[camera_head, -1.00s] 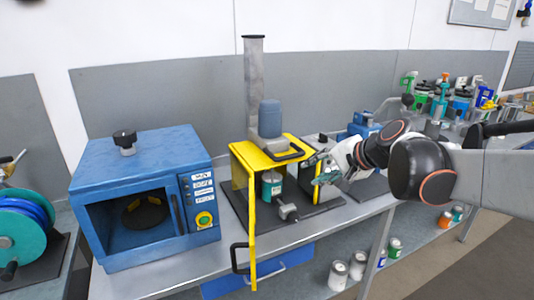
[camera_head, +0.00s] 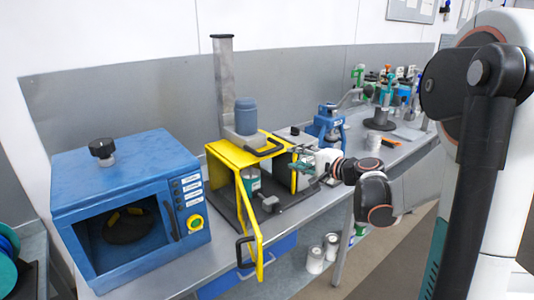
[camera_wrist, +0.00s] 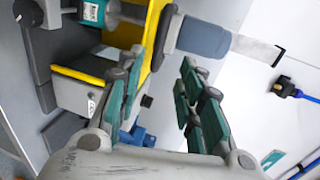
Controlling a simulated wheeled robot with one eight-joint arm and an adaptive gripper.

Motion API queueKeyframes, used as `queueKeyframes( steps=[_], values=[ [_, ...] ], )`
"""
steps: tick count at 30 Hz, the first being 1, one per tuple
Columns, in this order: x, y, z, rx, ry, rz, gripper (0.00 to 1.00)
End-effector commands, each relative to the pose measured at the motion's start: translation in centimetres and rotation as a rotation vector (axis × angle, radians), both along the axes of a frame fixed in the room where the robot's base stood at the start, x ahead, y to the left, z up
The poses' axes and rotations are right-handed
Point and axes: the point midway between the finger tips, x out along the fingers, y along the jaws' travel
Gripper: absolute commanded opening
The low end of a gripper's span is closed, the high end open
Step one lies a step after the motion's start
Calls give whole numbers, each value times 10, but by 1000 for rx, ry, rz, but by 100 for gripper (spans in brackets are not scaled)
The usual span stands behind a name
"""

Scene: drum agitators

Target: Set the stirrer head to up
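The stirrer has a tall grey column (camera_head: 224,75) with a blue-grey motor head (camera_head: 246,116) low on it, just above a yellow guard (camera_head: 226,152). A black handle (camera_head: 268,149) sticks out at the front of the head. A teal-and-white can (camera_head: 250,180) stands under the guard. My gripper (camera_head: 303,166) is just right of the guard, apart from the handle. In the wrist view my gripper (camera_wrist: 162,66) has its teal-padded fingers spread with nothing between them. That view also shows the motor head (camera_wrist: 203,38) and column (camera_wrist: 258,50) beyond the fingers, tilted sideways.
The guard's yellow door (camera_head: 257,240) stands open toward the front. A blue oven-like box (camera_head: 130,165) is on the left of the bench. A blue device (camera_head: 328,122) stands behind my gripper. Cans (camera_head: 316,260) sit on the shelf below. The floor in front is clear.

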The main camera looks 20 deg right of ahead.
Motion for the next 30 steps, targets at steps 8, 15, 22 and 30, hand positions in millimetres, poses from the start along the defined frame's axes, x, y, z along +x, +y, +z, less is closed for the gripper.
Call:
queueKeyframes(
  steps=[8, 15, 22, 30],
  values=[
    [52, 15, -13, 0, 1, 4, 34],
    [92, 26, -22, -1, 2, 3, 34],
    [111, 31, -25, -1, 1, 2, 34],
    [114, 32, -25, -1, 2, 1, 34]
  ],
)
